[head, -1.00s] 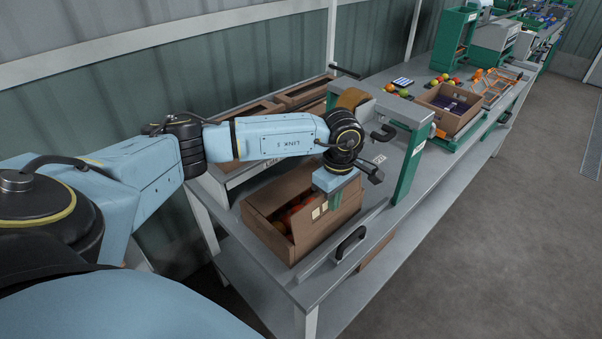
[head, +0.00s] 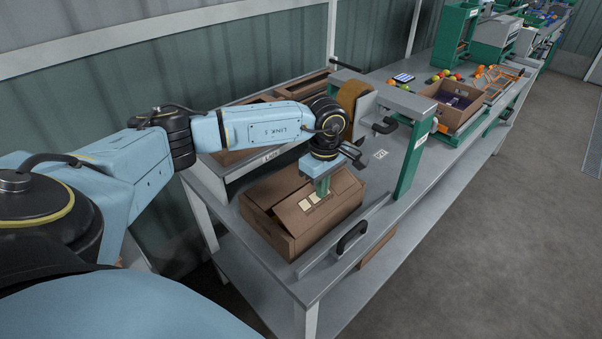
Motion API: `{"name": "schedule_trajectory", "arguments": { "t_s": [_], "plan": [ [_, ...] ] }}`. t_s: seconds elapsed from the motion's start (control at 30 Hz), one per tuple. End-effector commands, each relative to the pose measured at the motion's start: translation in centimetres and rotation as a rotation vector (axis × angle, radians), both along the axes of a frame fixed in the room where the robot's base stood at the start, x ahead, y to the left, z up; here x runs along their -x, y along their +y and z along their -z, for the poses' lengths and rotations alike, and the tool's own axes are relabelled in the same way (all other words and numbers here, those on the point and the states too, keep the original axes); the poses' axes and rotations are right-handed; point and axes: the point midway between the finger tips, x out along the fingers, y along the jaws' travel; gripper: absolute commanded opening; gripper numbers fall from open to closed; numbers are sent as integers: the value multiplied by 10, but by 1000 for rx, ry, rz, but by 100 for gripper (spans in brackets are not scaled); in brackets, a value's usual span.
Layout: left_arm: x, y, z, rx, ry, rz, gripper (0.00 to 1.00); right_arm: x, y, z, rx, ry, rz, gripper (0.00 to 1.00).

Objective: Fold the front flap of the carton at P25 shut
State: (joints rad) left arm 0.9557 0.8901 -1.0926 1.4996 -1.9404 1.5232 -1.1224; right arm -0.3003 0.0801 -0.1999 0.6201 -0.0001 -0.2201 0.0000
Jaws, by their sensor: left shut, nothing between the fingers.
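The brown carton (head: 281,243) stands on the grey bench near its front corner. A wide flap (head: 329,211) with pale labels lies over most of its top, and the tomatoes inside are hidden. At the left end a narrow strip of cardboard (head: 258,217) sits lower than this flap. My left gripper (head: 322,190) is shut and empty, pointing down at the carton top. Its green fingertips are at the flap's upper surface; I cannot tell whether they touch it. My right gripper is not in view.
A grey rail with a black handle (head: 351,238) runs along the carton's right side. A green-posted frame with a tape roll (head: 351,97) stands just behind. More cartons (head: 305,86) lie on the shelf along the wall. An open carton (head: 463,98) stands farther down the bench.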

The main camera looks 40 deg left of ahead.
Motion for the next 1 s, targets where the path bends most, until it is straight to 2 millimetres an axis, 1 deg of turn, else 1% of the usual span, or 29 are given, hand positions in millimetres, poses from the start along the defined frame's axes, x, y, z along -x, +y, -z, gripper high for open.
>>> {"name": "schedule_trajectory", "arguments": {
  "t_s": [0.2, 0.37, 0.6, 0.87, 1.0],
  "plan": [
    [-1, 8, 10, 0, 0, -1, 0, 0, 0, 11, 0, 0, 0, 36],
    [-1, 11, 12, 1, 0, -1, 0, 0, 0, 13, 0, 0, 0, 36],
    [-1, 17, 23, 0, -1, 0, 0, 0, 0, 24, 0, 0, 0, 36],
    [-2, 17, 22, 0, -1, 0, 0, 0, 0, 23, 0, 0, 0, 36],
    [-2, 17, 16, 0, -1, 0, 0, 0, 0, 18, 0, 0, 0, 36]
  ]
}}
